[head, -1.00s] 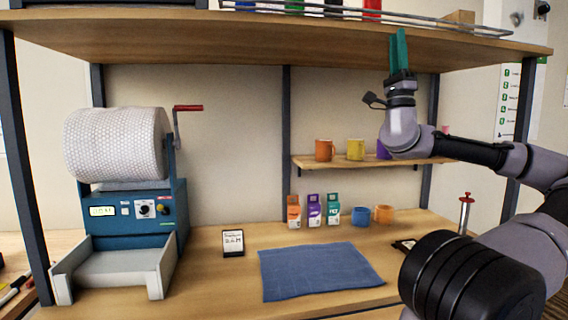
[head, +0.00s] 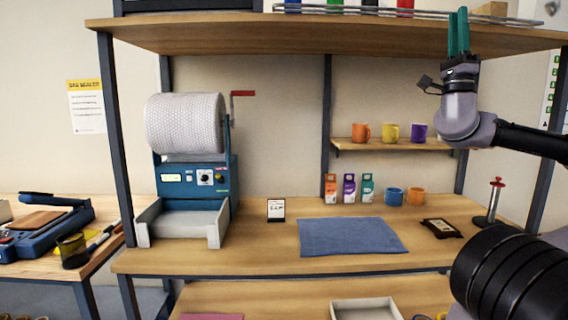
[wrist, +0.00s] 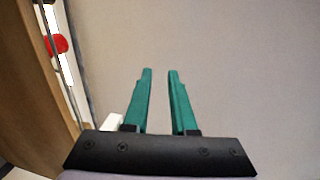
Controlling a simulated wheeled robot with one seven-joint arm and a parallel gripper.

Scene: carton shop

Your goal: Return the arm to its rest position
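My gripper (head: 458,34) points upward at the right of the head view, in front of the top shelf's edge. Its two teal fingers show in the wrist view (wrist: 160,100) with a clear gap between them. Nothing is between the fingers, and a plain wall fills the view beyond them. My arm is folded up at the right side, clear of the workbench surface.
The top shelf (head: 290,38) is close to my gripper. Below are a small shelf (head: 400,145) with mugs, a blue mat (head: 350,236), several small cartons, a bubble-wrap machine (head: 190,180) and a red-topped plunger tool (head: 493,200). The bench middle is mostly clear.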

